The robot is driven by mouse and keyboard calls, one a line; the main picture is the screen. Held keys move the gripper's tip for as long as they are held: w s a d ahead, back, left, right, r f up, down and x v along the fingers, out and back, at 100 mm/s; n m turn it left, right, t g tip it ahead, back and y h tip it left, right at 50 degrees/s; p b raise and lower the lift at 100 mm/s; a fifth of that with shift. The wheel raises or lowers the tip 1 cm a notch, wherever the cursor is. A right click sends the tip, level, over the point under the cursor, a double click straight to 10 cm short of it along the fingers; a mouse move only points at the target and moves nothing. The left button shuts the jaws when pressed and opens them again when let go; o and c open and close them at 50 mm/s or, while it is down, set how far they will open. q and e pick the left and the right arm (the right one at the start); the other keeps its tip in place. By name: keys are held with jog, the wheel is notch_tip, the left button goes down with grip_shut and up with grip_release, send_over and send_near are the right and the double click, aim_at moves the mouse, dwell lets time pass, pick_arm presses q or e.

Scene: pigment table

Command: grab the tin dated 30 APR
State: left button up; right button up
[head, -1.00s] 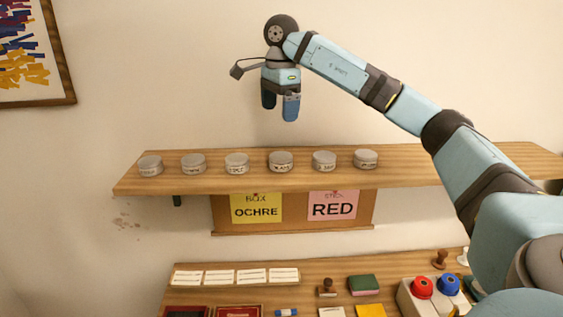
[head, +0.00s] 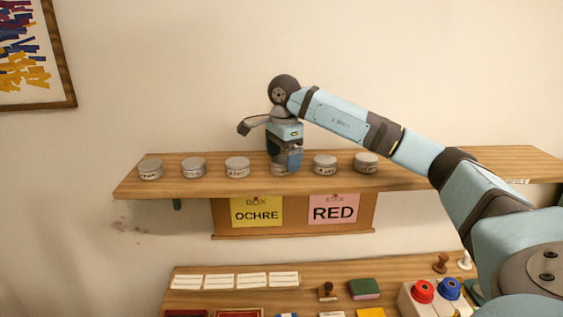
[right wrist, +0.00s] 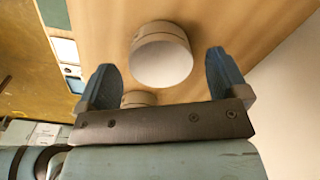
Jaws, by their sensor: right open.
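Several round tins with grey lids and small pale labels stand in a row on the wooden shelf (head: 450,170). The labels are too small to read surely, so I cannot tell which is dated 30 APR. My right gripper (head: 285,163) is open, pointing down at the fourth tin from the left (head: 279,170), which it partly hides. In the right wrist view a tin (right wrist: 162,58) lies between the two blue fingers of the gripper (right wrist: 164,72), with gaps on both sides. My left gripper is not in view.
Neighbouring tins stand close by: the third (head: 237,168) to the left, the fifth (head: 325,166) to the right. Below hang an OCHRE note (head: 256,212) and a RED note (head: 333,210). A lower table holds cards, stamps and a red button (head: 423,291).

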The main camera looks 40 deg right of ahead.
jog(key=shift+f, duration=0.9)
jog(key=c, duration=1)
jog(key=shift+r, duration=0.1)
